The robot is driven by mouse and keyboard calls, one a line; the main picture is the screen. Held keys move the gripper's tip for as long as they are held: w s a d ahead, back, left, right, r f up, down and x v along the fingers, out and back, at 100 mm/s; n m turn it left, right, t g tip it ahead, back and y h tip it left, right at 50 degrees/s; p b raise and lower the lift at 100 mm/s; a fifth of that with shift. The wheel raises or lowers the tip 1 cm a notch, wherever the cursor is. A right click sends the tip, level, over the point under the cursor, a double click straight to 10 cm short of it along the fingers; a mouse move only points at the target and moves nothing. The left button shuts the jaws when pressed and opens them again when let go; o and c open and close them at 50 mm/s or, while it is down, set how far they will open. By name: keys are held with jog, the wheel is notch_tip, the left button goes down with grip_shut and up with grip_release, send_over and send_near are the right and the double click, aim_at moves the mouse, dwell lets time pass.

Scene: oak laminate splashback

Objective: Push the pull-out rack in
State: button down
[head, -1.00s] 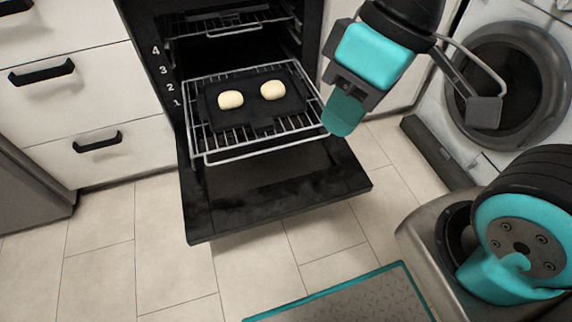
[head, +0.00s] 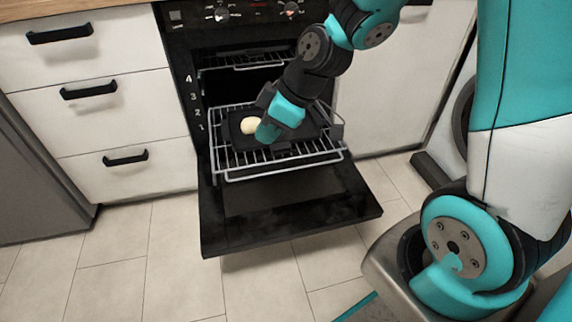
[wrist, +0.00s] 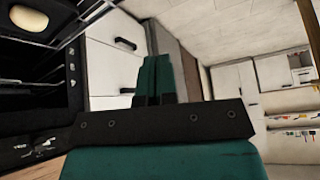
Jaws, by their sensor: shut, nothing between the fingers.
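The pull-out rack (head: 228,174), a wire grid, is drawn out of the oven over the lowered oven door (head: 290,212) in the head view. A dark tray (head: 237,136) lies on it with a pale bun (head: 249,125); my gripper hides the place of the second bun. My gripper (head: 267,133) is shut and empty, over the front part of the tray and rack in the head view. I cannot tell whether it touches anything. In the wrist view its green fingers (wrist: 158,80) are together, and a bun (wrist: 31,14) shows at the upper left.
A second rack (head: 245,66) sits higher inside the oven. White drawers (head: 95,100) with black handles stand left of the oven, and a white cabinet front (head: 385,90) is to the right. The tiled floor (head: 150,270) in front is clear on the left.

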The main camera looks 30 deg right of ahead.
jog(key=w+d+f+n+t+h, duration=0.1)
jog(key=w+d+f, duration=0.1)
jog(key=d+f, duration=0.35)
jog(key=w+d+f+n+t+h+b, duration=0.1)
jog(key=w+d+f, duration=0.2)
jog(key=d+f, duration=0.25)
jog(key=w+d+f+n+t, duration=0.1)
jog(key=w+d+f, duration=0.1)
jog(key=d+f, duration=0.3)
jog(key=b+x, duration=0.2)
jog(key=x, duration=0.8)
jog(key=shift+a+f+b, duration=0.2)
jog(key=shift+f+b, duration=0.05)
jog(key=shift+b, duration=0.1)
jog(key=shift+w, duration=0.1)
